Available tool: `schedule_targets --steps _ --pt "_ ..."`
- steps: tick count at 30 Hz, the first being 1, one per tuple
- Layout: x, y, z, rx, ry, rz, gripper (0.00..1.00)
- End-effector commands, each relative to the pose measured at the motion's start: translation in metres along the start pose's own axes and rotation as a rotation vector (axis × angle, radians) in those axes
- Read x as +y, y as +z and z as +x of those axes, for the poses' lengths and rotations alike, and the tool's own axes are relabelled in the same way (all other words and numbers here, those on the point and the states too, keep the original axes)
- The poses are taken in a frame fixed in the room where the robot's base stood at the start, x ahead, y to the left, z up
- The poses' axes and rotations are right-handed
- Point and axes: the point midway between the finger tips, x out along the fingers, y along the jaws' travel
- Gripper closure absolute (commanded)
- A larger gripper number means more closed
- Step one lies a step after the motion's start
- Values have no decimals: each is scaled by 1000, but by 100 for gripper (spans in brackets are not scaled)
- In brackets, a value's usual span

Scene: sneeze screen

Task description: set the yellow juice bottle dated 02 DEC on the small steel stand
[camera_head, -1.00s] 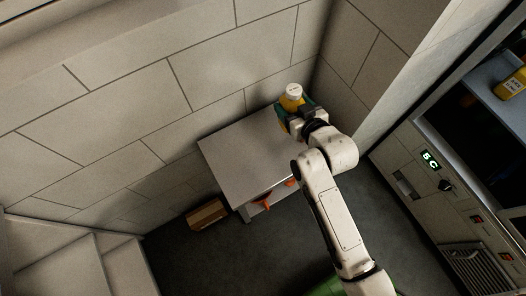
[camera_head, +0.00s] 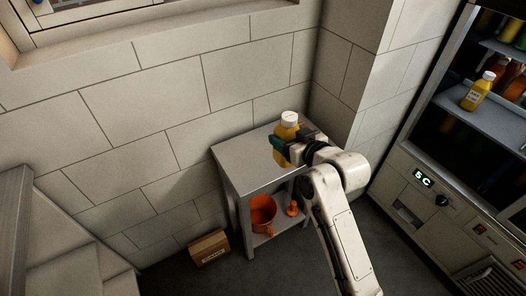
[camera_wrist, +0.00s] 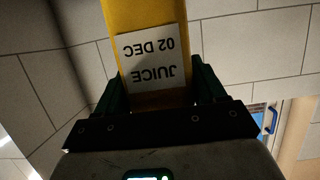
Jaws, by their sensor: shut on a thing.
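My gripper (camera_head: 281,146) is shut on a yellow juice bottle (camera_head: 284,131) with a white cap, at the steel stand. In the wrist view the bottle (camera_wrist: 152,20) stands between the green fingers, and its white label reads, upside down, "JUICE 02 DEC". The small steel stand (camera_head: 235,155) has a bare grey top against the wall. The bottle appears upright over the right part of this top.
An orange bucket (camera_head: 262,212) and a small orange object (camera_head: 292,209) are on the stand's lower shelf. A cardboard box (camera_head: 209,247) lies on the floor to the left. At right, a chilled cabinet (camera_head: 424,205) holds another yellow bottle (camera_head: 477,92) and several more bottles.

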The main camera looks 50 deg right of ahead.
Motion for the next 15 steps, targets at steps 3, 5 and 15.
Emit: schedule_targets --steps 3,5,15 --pt "-4 0 30 3 0 -1 93" --pt "-6 2 44 3 1 -1 93" --pt "-14 33 110 1 1 -1 93"
